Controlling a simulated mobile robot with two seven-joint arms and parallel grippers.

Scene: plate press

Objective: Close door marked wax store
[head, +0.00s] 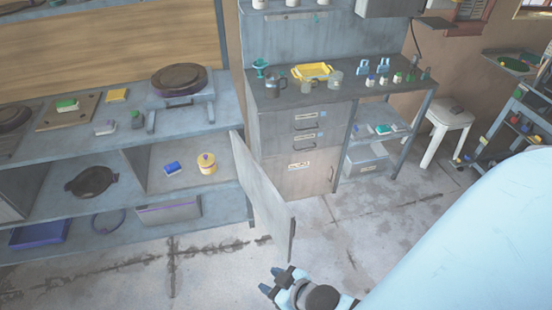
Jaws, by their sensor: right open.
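A grey door (262,192) stands swung open, jutting out from the right end of the low shelving on the left toward the front. A dark upright handle (292,240) shows at its free edge. No marking can be read on it. A compartment (190,147) beside it is open, with a blue block (173,169) and a yellow lidded pot (207,163) inside. My right gripper (270,280) is open and empty over the floor, below and a little left of the door's handle end, apart from it. My left gripper is not in view.
A drawer cabinet (285,130) behind the door has a shut lower door with an unreadable label (299,165). A white stool (446,130) stands at the right. Bare floor (190,270) lies left of my gripper. My pale blue arm covers the lower right.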

